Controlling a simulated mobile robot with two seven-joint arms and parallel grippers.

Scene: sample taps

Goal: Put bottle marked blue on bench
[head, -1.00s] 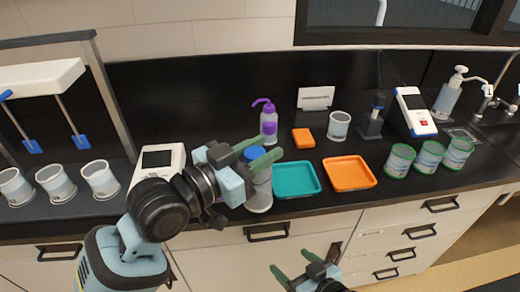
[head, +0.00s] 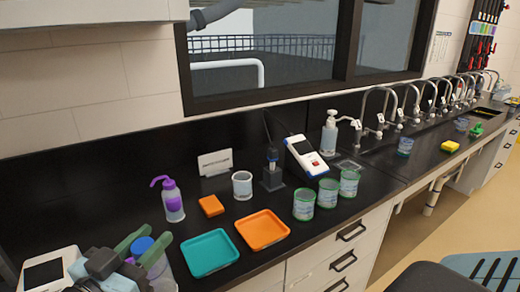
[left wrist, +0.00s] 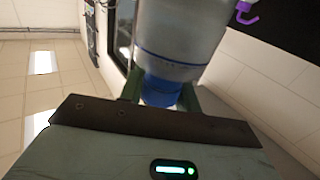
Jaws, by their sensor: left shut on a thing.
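The bottle (head: 160,274) has a blue cap and stands out at the lower left of the head view, partly hidden by my left gripper (head: 143,246). My left gripper's green fingers are shut on it around the cap. In the left wrist view the clear bottle (left wrist: 180,35) shows a blue line around its body, and its blue cap (left wrist: 160,90) lies between the fingers. I cannot tell whether its base touches anything. The black bench (head: 375,172) runs from lower left to upper right. My right gripper is out of view.
A teal tray (head: 209,253) and an orange tray (head: 262,230) lie near the bench edge. A purple-topped wash bottle (head: 173,203) stands behind. Several green-rimmed cups (head: 303,205), a meter (head: 306,156), and a soap dispenser (head: 330,135) stand farther right. A row of taps (head: 390,105) follows.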

